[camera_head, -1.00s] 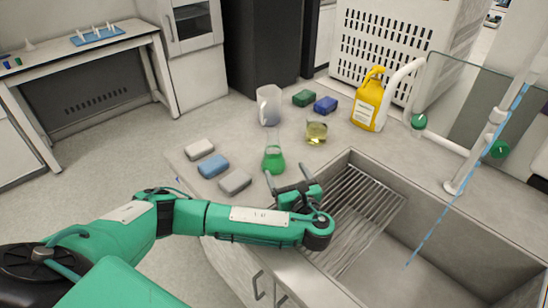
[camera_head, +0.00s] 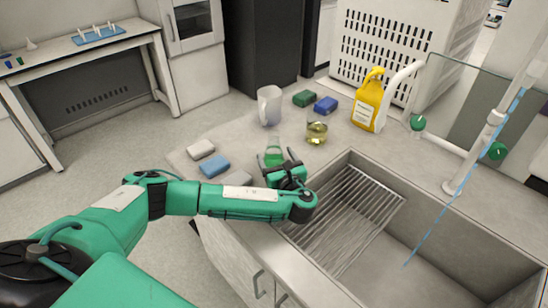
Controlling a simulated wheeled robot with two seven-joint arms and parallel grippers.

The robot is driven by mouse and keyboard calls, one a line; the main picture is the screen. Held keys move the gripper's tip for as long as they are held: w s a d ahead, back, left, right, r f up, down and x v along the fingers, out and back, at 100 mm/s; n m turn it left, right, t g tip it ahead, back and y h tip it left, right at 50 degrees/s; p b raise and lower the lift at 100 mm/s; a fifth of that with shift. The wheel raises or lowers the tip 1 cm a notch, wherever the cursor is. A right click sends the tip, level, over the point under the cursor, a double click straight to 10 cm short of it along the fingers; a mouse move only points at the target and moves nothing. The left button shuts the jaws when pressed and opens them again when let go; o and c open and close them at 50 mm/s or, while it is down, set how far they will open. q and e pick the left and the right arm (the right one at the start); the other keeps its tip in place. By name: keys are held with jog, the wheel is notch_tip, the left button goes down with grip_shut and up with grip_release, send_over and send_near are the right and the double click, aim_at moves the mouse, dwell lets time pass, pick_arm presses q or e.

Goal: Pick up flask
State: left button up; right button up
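The flask (camera_head: 274,153) is a clear conical one with green liquid, standing on the counter left of the sink. My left gripper (camera_head: 278,158) is at the flask, its two dark fingers apart on either side of it or just in front of it. The gripper body hides the flask's lower part. I cannot tell whether the fingers touch the glass. My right gripper is not in view.
A beaker of yellow liquid (camera_head: 316,132) and a white jug (camera_head: 269,105) stand behind the flask. A yellow bottle (camera_head: 368,100) is at the back. The sink (camera_head: 460,262) with its drying rack (camera_head: 350,215) opens right.

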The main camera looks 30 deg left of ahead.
pick_arm(q)
jog(key=c, duration=0.9)
